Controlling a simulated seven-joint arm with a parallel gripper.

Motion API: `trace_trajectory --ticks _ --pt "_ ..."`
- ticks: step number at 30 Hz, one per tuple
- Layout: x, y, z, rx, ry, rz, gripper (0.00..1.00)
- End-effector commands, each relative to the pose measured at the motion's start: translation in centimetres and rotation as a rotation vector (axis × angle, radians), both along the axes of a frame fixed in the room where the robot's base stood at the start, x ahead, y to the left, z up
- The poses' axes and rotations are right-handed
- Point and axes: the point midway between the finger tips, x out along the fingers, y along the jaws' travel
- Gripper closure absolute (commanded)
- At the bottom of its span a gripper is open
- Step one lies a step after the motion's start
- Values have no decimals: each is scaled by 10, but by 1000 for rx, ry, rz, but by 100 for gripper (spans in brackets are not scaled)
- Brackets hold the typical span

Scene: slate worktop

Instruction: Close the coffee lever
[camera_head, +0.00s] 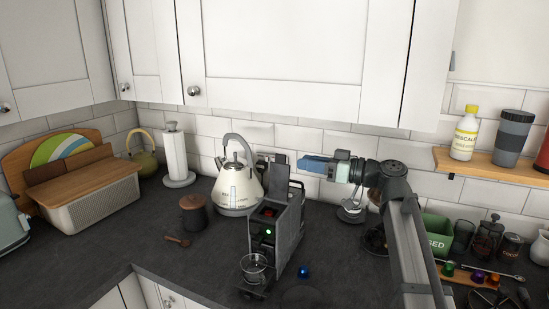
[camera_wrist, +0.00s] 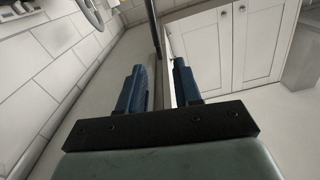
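The black coffee machine (camera_head: 286,229) stands on the worktop, its top opening showing red inside and a green light on its front. A dark upright piece (camera_head: 278,178), seemingly its raised lever, rises behind the opening. My gripper (camera_head: 302,163) has blue fingers pointing left, just right of this piece in the picture; I cannot tell if they touch it. In the wrist view my gripper (camera_wrist: 160,66) has its fingers apart with a gap between them. A dark narrow bar (camera_wrist: 154,25) shows beyond the gap; I cannot tell what it is.
A cream kettle (camera_head: 236,190) stands behind and left of the machine. A glass cup (camera_head: 254,267) sits at its front, and a blue capsule (camera_head: 304,271) lies to its right. A brown jar (camera_head: 193,214) stands left. Wall cabinets (camera_head: 280,45) hang above.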

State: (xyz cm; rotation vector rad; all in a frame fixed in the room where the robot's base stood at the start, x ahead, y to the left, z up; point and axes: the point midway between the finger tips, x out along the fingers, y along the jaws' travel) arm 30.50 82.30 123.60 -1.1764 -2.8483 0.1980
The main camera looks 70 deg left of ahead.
Motion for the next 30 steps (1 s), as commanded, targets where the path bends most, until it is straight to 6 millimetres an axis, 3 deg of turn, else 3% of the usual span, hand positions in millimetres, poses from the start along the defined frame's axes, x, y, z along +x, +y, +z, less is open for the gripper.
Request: trace_trajectory --ticks 15,30 --pt "-60 61 0 -1 0 0 66" --pt "-73 74 0 -1 1 -2 66"
